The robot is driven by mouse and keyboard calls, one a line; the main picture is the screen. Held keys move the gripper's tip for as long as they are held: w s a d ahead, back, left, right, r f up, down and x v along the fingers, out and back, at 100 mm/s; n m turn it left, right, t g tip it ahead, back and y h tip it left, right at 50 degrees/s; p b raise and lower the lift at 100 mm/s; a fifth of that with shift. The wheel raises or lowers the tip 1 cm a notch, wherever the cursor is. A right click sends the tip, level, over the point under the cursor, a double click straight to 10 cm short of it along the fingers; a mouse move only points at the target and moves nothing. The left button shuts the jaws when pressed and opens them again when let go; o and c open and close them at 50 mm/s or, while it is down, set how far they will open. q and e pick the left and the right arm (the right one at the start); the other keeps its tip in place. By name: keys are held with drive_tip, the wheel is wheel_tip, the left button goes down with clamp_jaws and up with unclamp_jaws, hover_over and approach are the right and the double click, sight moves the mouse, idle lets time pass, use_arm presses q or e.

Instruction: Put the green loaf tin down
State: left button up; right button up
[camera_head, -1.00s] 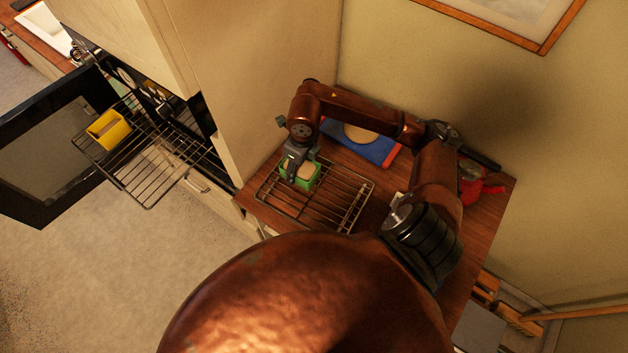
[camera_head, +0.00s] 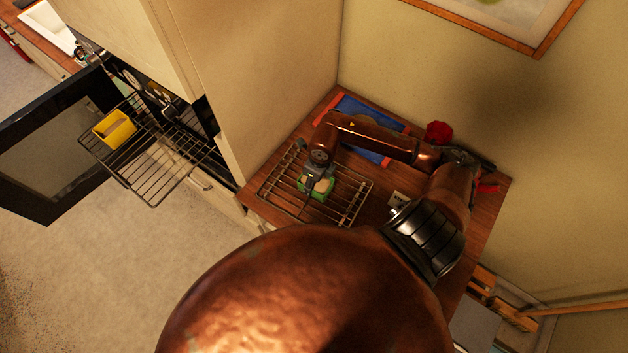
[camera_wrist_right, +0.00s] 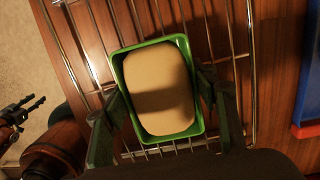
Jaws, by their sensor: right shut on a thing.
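The green loaf tin (camera_head: 317,195), filled with pale dough, is over the wire rack (camera_head: 345,211) on the wooden counter. My right gripper (camera_head: 318,178) comes down on it from above. In the right wrist view the green loaf tin (camera_wrist_right: 158,139) sits between the two fingers, which grip its long sides. The rack's bars (camera_wrist_right: 236,45) run beneath it. I cannot tell whether the tin's base touches the bars. My left gripper (camera_wrist_right: 30,106) shows dark and small at the left edge of the wrist view, away from the tin; its opening is unclear.
A yellow tin (camera_head: 115,130) sits on the pulled-out oven rack (camera_head: 150,180) at the left, with the oven door (camera_head: 50,150) open. A blue and red board (camera_head: 357,107) lies behind my right arm. A red object (camera_head: 438,131) is near the wall. A tall cabinet side (camera_head: 265,90) borders the counter.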

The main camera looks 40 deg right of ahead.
sight(317, 189)
drive_tip(key=shift+f, duration=0.15)
drive_tip(key=o, duration=1.5)
drive_tip(key=shift+c, duration=0.2)
drive_tip(key=shift+r, duration=0.5)
wheel_tip(317, 189, up, 11)
drive_tip(key=s+b, duration=0.1)
drive_tip(key=b, duration=0.1)
drive_tip(key=shift+s+d+r+b, duration=0.15)
drive_tip(key=shift+d+r+b, duration=0.1)
drive_tip(key=shift+b, duration=0.1)
